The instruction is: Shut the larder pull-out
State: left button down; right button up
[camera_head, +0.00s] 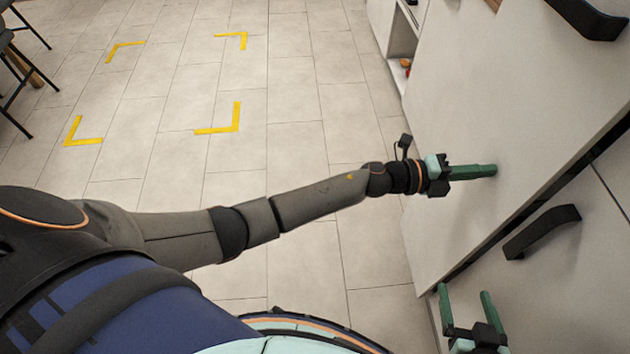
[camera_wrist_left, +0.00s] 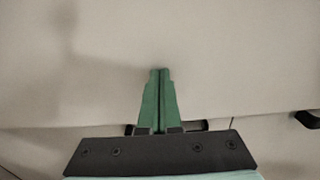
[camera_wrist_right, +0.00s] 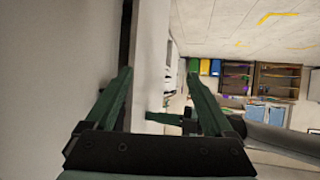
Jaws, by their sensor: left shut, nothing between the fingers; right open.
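A large pale front (camera_head: 480,95), which looks like the larder pull-out's, fills the right of the head view. A dark gap (camera_head: 485,245) runs along its near edge. A black handle (camera_head: 590,17) shows at the top right. My left gripper (camera_head: 495,170) is shut and empty, its fingertips at the front; I cannot tell whether they touch. In the left wrist view the shut fingers (camera_wrist_left: 160,70) point at the pale surface (camera_wrist_left: 220,60). My right gripper (camera_head: 462,297) is open and empty at the lower right, beside the neighbouring front. The pull-out's inside is hidden.
The neighbouring pale front (camera_head: 590,270) carries a black handle (camera_head: 541,231) between my grippers. An open shelf niche (camera_head: 402,42) lies beyond. Yellow corner marks (camera_head: 225,122) lie on clear tiled floor. Dark stool legs (camera_head: 20,75) stand at the far left.

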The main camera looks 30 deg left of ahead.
aim_at(502, 168)
pick_arm(q)
jog(key=b+x, duration=0.1)
jog(key=x, duration=0.3)
jog(key=shift+w+d, duration=0.1)
jog(key=shift+r, duration=0.25)
pick_arm(e)
jog(key=w+r+n+t+y, duration=0.1)
jog(key=w+r+t, duration=0.2)
jog(key=r, duration=0.4)
jog(key=shift+w+d+r, duration=0.15)
jog(key=shift+w+r, duration=0.1)
jog(key=shift+r, duration=0.15)
pick_arm(q)
jog(key=shift+w+d+r, duration=0.1)
